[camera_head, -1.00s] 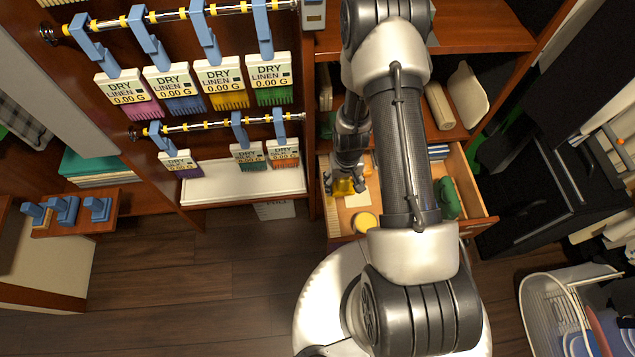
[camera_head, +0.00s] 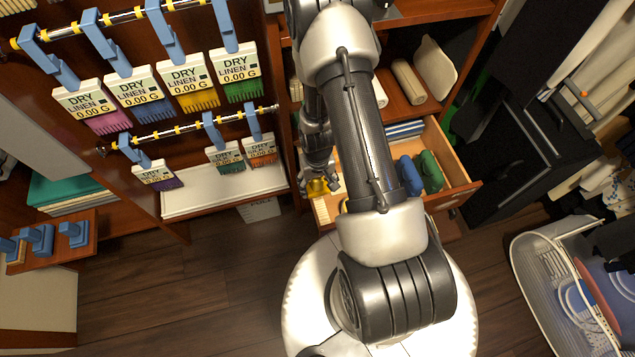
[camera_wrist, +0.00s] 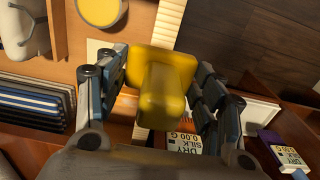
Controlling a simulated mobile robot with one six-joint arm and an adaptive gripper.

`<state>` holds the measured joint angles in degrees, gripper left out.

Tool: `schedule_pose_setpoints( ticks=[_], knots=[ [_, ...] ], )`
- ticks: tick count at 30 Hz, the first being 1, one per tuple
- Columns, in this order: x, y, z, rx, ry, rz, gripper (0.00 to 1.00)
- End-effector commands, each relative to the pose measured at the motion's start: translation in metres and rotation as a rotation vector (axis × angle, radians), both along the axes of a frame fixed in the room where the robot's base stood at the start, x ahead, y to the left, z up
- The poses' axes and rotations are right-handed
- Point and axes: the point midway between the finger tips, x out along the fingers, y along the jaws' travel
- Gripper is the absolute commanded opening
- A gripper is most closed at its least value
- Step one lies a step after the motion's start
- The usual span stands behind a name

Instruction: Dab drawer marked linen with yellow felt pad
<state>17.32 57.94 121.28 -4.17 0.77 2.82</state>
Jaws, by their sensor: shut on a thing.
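My gripper (camera_wrist: 158,85) is shut on the yellow felt pad (camera_wrist: 162,98), a block-like handle with a wider yellow plate, seen in the wrist view between my fingers. In the head view the pad (camera_head: 317,188) shows at the left side of an open wooden drawer (camera_head: 452,165), seemingly over it. I cannot tell its exact height there. My arm hides the middle of the drawer. I see no linen mark on a drawer front; the word LINEN shows on white tags (camera_head: 235,70) hanging at the left.
The drawer holds a green item (camera_head: 428,172), a blue item (camera_head: 409,175) and a round yellow-topped item (camera_wrist: 100,10). Hanging tags and rails crowd the left, above a white shelf (camera_head: 225,190). A white basket (camera_head: 530,285) stands lower right. Floor (camera_head: 150,285) at lower left is clear.

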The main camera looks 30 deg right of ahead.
Motion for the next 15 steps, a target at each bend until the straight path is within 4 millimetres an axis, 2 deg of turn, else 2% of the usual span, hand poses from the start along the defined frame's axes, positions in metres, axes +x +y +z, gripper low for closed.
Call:
schedule_pose_setpoints(
  ticks=[1, 5, 15],
  knots=[
    [0.0001, 0.0000, -0.0089, 0.000, 0.000, 0.000, 0.43],
    [0.0002, 0.0000, -0.0168, 0.000, 0.000, 0.000, 0.43],
    [0.0002, 0.0000, -0.0169, 0.000, 0.000, 0.000, 0.43]
  ],
)
